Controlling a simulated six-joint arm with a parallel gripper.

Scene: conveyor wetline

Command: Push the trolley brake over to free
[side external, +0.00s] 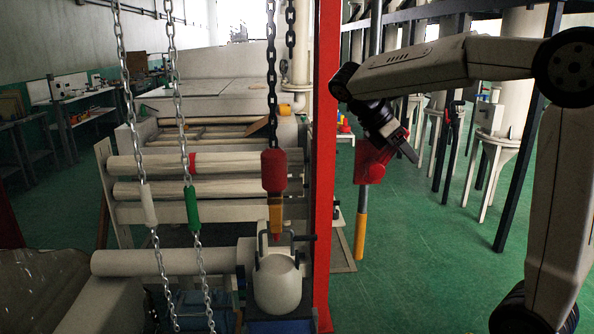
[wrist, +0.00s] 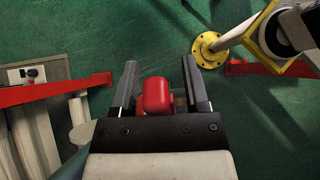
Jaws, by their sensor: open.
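My gripper (side external: 402,148) is open, its fingers pointing down and right in the side view. Beside and just behind it there is a red block-like head (side external: 370,166) with a yellow bar (side external: 361,236) hanging below. In the wrist view the red head (wrist: 157,95) shows between the two open fingers of my gripper (wrist: 160,85), with a gap to the right finger. I cannot tell whether the fingers touch it. No part is clearly marked as the trolley brake, and no free or locked marking is readable.
A red upright post (side external: 325,150) stands left of the red head. Chains (side external: 128,90) and a red-and-yellow hanging piece (side external: 274,172) hang left of that, before rollers (side external: 210,165). The wrist view shows a yellow flange (wrist: 209,50) and a red bar (wrist: 50,92). Green floor is open at right.

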